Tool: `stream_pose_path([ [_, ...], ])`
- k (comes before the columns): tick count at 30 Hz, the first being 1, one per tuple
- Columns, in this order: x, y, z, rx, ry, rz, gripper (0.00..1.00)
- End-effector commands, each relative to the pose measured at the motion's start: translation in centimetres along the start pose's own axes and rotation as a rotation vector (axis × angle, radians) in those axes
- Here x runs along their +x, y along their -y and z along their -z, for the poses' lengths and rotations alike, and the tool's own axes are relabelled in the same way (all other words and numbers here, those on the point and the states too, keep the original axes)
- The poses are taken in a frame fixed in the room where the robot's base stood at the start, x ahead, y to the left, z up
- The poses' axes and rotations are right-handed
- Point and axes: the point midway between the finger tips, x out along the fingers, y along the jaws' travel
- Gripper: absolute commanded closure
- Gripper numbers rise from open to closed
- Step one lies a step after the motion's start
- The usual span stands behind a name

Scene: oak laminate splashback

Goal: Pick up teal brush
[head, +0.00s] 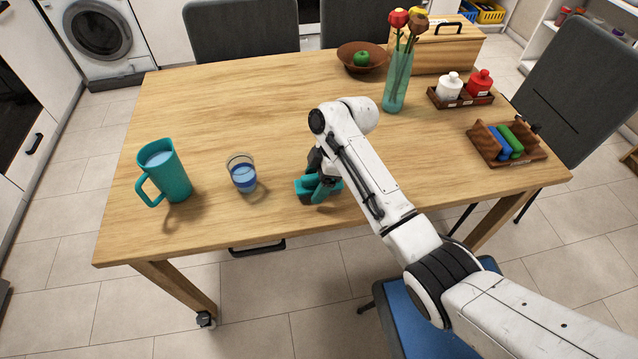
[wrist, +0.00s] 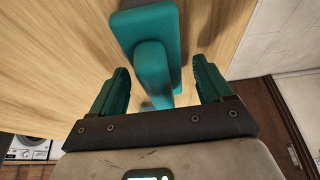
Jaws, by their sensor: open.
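The teal brush (wrist: 155,72) shows in the wrist view as a wide teal block with a narrower raised handle. It lies on the wooden table, near the front edge. My gripper (wrist: 161,66) is open, with one teal finger on each side of the handle. Gaps show between the handle and both fingers, so I do not see it gripped. In the head view, my gripper (head: 320,192) points down over the brush (head: 303,185), hiding much of it. Brush and fingers are a similar teal there and hard to tell apart.
A glass of blue liquid (head: 242,174) and a teal pitcher (head: 166,172) stand to the left. A flower vase (head: 397,80), a tray with white and red bottles (head: 484,100) and a wooden rack (head: 533,158) are to the right. The table's middle left is clear.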

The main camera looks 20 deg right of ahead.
Motion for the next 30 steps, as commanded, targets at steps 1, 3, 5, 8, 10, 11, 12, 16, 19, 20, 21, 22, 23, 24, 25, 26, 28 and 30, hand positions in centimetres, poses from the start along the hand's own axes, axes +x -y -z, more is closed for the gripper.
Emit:
stream_pose_path([
  [1,0.00,0.00,0.00,0.000,0.000,0.000,0.21],
  [3,-0.02,0.00,0.00,0.000,0.000,0.000,0.21],
  [5,-0.02,0.00,0.00,0.000,0.000,0.000,0.25],
  [8,-0.03,0.01,0.00,0.000,0.000,0.000,0.35],
  [10,-0.04,0.00,0.00,0.000,0.000,0.000,0.41],
  [11,-0.05,0.00,0.00,0.000,0.000,0.000,0.44],
  [12,-0.05,0.00,0.00,0.000,0.000,0.000,0.48],
  [16,-0.06,0.00,0.00,0.000,0.000,0.000,0.61],
  [19,-0.06,0.00,0.00,0.000,0.000,0.000,0.70],
  [20,-0.06,0.00,0.00,0.000,0.000,0.000,0.73],
  [21,-0.06,0.00,0.00,0.000,0.000,0.000,0.77],
  [22,-0.06,0.00,0.00,0.000,0.000,0.000,0.80],
  [23,-0.06,0.00,0.00,0.000,0.000,0.000,0.83],
  [24,-0.08,-0.01,0.01,0.000,0.000,0.000,0.85],
  [25,-0.08,-0.01,0.01,0.000,0.000,0.000,0.85],
  [26,-0.08,-0.01,0.01,0.000,0.000,0.000,0.85],
  [28,-0.08,-0.01,0.01,0.000,0.000,0.000,0.85],
  [30,-0.10,-0.02,0.02,0.000,0.000,0.000,0.85],
])
